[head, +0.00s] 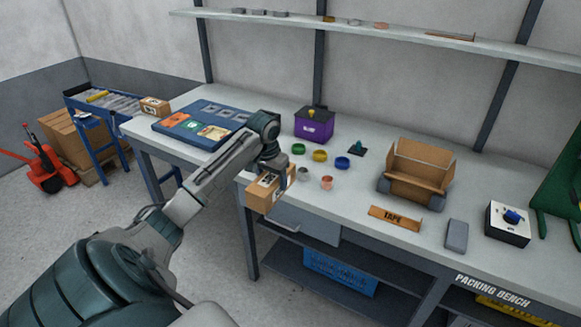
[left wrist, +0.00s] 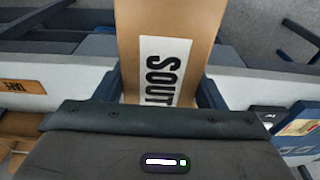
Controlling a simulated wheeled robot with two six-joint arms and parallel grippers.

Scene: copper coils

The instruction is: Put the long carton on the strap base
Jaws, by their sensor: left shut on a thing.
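My left gripper (head: 275,168) is shut on a brown carton (head: 262,197) and holds it at the front edge of the bench. In the left wrist view the carton (left wrist: 200,25) stands between the two fingers (left wrist: 162,92), with a white label reading "SOUT" and the rest of the word hidden. I take this as the long carton. I cannot tell which thing is the strap base. A blue board (head: 190,137) with coloured and grey panels lies on the bench's left end. My right gripper is not in view.
Another carton (head: 154,107) sits beyond the blue board.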

